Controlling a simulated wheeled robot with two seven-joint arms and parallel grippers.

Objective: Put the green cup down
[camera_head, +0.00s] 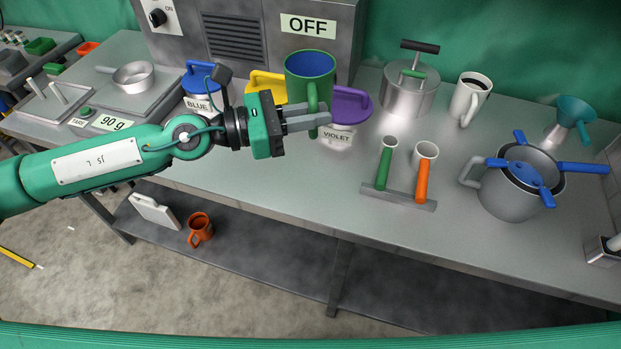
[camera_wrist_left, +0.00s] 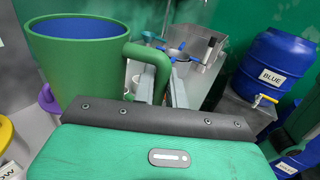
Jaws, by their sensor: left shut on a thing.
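The green cup (camera_head: 311,66) with a blue inside is upright in the head view, in front of the grey machine and between the yellow lid (camera_head: 268,82) and the violet lid (camera_head: 352,106). My left gripper (camera_head: 312,118) is shut on the cup's handle. In the left wrist view the cup (camera_wrist_left: 70,75) fills the upper left, with the handle between the fingers (camera_wrist_left: 162,88). I cannot tell from these frames how far its base is above the table. My right gripper is not in view.
The metal table (camera_head: 260,178) has clear room in front. A scale (camera_head: 140,100) reads 90 g.

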